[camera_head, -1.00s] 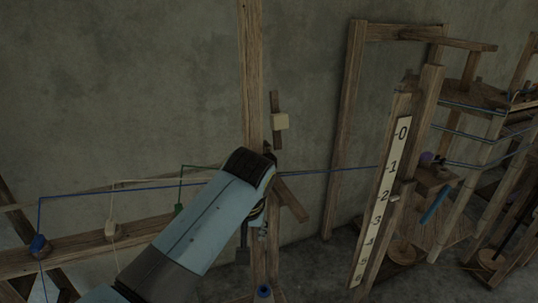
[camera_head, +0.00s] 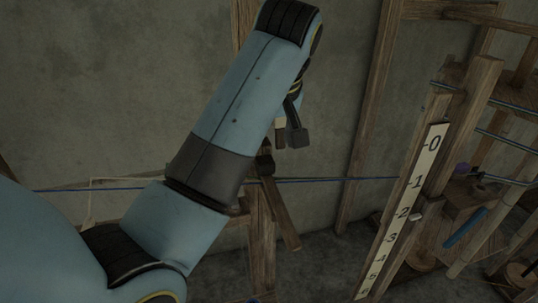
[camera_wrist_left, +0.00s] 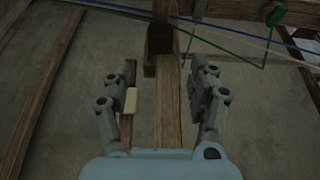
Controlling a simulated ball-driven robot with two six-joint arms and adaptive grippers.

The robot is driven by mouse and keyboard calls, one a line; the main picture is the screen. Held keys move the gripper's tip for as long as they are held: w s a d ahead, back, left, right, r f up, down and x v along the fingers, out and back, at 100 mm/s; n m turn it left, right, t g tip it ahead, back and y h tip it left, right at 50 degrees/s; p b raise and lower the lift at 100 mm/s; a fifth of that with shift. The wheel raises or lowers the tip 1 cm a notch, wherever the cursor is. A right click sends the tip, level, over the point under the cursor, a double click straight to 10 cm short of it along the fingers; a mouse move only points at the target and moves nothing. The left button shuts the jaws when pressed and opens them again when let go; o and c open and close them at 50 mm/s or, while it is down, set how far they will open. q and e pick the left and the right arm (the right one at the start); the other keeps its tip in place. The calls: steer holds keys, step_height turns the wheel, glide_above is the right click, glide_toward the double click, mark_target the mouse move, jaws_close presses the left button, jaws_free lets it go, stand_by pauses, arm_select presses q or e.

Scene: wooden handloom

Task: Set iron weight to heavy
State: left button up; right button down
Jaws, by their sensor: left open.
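No part is plainly marked as the iron weight. A pale block on a short upright wooden bar shows in the left wrist view (camera_wrist_left: 130,101), beside the left finger. In the head view the arm and gripper mostly hide this block. My left gripper (camera_wrist_left: 166,80) is open and empty, with its fingers on either side of the wooden post (camera_wrist_left: 168,110). In the head view one dark finger of the left gripper (camera_head: 293,128) shows in front of the post. I cannot tell whether it touches anything. My right gripper is not in view.
A numbered scale board (camera_head: 408,205) stands to the right, with a pale peg (camera_head: 416,217) near the 2. A blue cord (camera_head: 335,179) runs across behind the post. A slanted wooden piece (camera_head: 281,215) juts from the post. Wooden loom frames crowd the right side.

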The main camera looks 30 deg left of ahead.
mark_target(265, 159)
arm_select(q)
steer(key=x, duration=0.3)
steer(key=shift+a+f, duration=0.2)
steer(key=shift+f, duration=0.1)
steer(key=p+x, duration=0.1)
steer(key=x, duration=0.3)
steer(key=shift+w, duration=0.1)
steer(key=shift+w+a+f, duration=0.1)
steer(key=shift+f, duration=0.45)
steer(key=shift+c, duration=1.1)
steer(key=c, duration=0.5)
jaws_close()
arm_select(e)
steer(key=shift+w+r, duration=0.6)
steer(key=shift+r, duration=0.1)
